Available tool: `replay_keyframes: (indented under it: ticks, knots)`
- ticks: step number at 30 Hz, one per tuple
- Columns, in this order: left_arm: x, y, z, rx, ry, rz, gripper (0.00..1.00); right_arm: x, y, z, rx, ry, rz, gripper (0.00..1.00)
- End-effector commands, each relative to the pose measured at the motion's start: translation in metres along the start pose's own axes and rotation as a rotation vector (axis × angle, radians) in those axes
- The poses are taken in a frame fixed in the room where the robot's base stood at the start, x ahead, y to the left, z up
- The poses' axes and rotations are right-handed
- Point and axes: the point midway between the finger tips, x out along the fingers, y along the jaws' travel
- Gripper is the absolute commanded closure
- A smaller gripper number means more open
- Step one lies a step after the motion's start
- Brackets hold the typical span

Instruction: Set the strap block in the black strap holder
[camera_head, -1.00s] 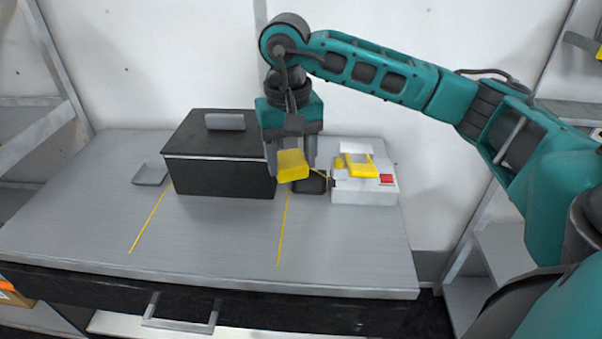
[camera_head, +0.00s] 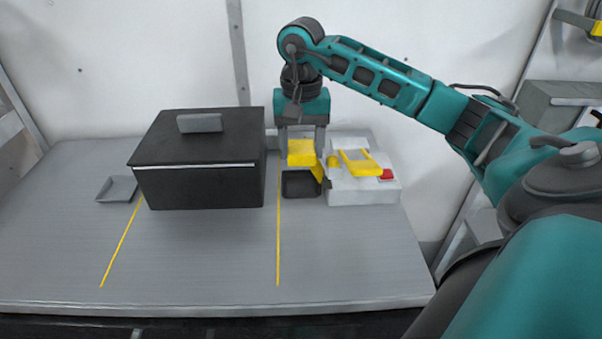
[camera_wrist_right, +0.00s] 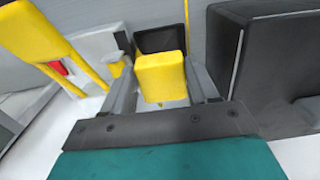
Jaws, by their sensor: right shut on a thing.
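The yellow strap block (camera_head: 301,151) is between the fingers of my right gripper (camera_head: 301,146), which is shut on it. In the head view the block shows just above the far edge of the small black strap holder (camera_head: 301,185), and I cannot tell the exact gap. The holder stands on the table and looks empty where it shows. My left gripper is out of view.
A white unit (camera_head: 350,190) with a yellow frame (camera_head: 361,163) and red button (camera_head: 387,174) stands close right of the holder. A large black lidded box (camera_head: 200,188) stands to the left, with a small grey tray (camera_head: 117,189) beyond. The front of the table (camera_head: 220,270) is clear.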

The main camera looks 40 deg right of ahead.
Motion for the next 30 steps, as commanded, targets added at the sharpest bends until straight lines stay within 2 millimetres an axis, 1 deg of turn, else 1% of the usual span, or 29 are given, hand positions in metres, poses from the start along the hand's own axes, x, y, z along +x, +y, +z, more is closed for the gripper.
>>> replay_keyframes:
  ticks: [1, 3, 10, 15, 17, 25, 30]
  knots:
    - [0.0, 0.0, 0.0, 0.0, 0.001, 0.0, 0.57, 0.011, 0.0, 0.001, 0.0, -0.003, 0.002, 0.74]
    - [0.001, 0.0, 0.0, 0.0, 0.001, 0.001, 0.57, 0.019, 0.0, 0.0, 0.0, -0.001, 0.0, 0.74]
    - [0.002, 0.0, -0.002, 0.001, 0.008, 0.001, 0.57, 0.036, 0.0, 0.0, -0.001, -0.001, -0.001, 0.74]
    - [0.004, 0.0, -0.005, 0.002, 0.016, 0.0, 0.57, 0.062, -0.001, 0.001, -0.001, -0.003, 0.0, 0.74]
    - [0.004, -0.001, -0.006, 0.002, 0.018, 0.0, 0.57, 0.069, 0.0, 0.0, 0.0, -0.001, 0.0, 0.74]
    - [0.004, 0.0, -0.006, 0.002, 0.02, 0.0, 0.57, 0.07, -0.001, 0.0, -0.001, 0.001, -0.001, 0.74]
    - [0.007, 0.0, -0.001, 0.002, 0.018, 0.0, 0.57, 0.076, -0.001, 0.0, -0.001, 0.002, -0.001, 0.74]
